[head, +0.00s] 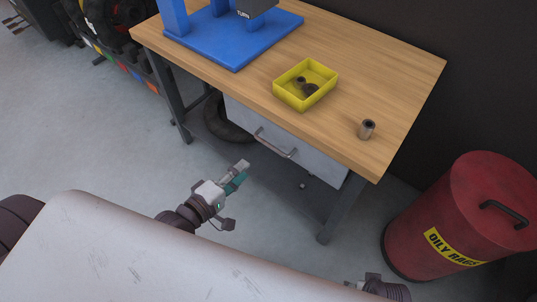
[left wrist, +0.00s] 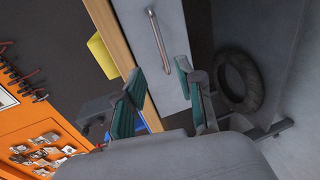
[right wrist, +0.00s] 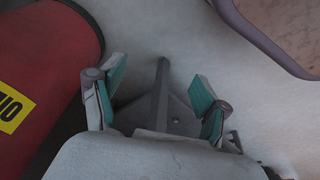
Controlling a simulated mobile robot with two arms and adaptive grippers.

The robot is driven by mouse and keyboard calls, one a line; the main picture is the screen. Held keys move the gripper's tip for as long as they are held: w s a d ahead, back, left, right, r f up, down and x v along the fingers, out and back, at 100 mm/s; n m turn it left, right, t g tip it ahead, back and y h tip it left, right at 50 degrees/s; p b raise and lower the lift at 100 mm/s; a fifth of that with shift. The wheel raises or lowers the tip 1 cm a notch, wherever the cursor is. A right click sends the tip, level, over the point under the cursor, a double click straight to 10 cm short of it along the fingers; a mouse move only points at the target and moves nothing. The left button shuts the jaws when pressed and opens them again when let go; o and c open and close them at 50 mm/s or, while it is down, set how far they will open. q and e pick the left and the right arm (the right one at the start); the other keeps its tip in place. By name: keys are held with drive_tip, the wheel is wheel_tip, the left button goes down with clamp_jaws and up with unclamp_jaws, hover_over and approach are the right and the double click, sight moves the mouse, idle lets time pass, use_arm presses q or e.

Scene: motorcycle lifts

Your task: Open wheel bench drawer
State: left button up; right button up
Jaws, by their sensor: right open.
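The wheel bench (head: 400,75) has a wooden top and a grey drawer front (head: 318,163) below it, which looks closed. A bar handle (head: 274,144) crosses the drawer front. My left gripper (head: 241,170) is low in front of the bench, to the left of the handle and apart from it. In the left wrist view its fingers (left wrist: 160,76) are spread and empty, with the handle (left wrist: 159,40) and drawer front (left wrist: 176,70) beyond them. My right gripper (right wrist: 160,74) is open and empty above the floor; only part of it (head: 367,286) shows at the bottom of the head view.
A yellow tray (head: 282,94), a blue stand (head: 236,54) and a metal cylinder (head: 367,130) are on the bench top. A tyre (head: 222,125) lies beneath the bench. A red bin (head: 455,215) stands at right. A large pale rounded surface (head: 150,260) fills the foreground.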

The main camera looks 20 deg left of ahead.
sight(271, 146)
use_arm(q)
drive_tip(key=b+x, duration=0.2)
drive_tip(key=x, duration=1.1)
drive_tip(key=shift+w, duration=0.2)
use_arm(e)
wheel_tip(271, 146, up, 7)
drive_tip(key=w, duration=0.1)
use_arm(q)
clamp_jaws()
